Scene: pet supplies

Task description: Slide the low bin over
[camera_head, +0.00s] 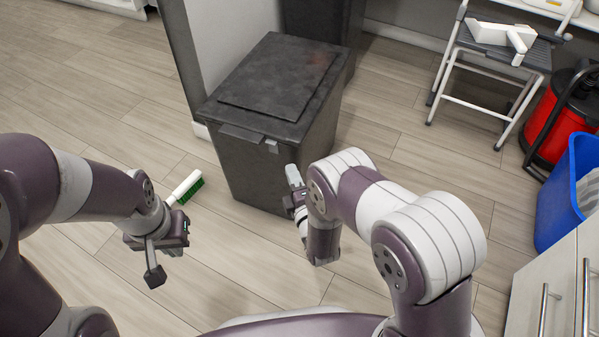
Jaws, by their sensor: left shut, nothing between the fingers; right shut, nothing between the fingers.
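The low bin (262,170) is a dark grey box with a flat closed lid and a front handle. It stands upright on the wooden floor, against the end of a light wall panel. My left gripper (153,277) is shut and empty, left of the bin and apart from it, pointing down towards the floor. My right gripper (294,176) is shut, close to the bin's right front side. I cannot tell whether it touches the bin. My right forearm hides part of the floor beside the bin.
A brush (184,190) with green bristles shows beside my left gripper. A second dark bin (318,18) stands behind. To the right are a step stool (497,52) with a white object on top, a red canister (552,118), a blue bin (572,205) and a cabinet (540,285). Floor between is clear.

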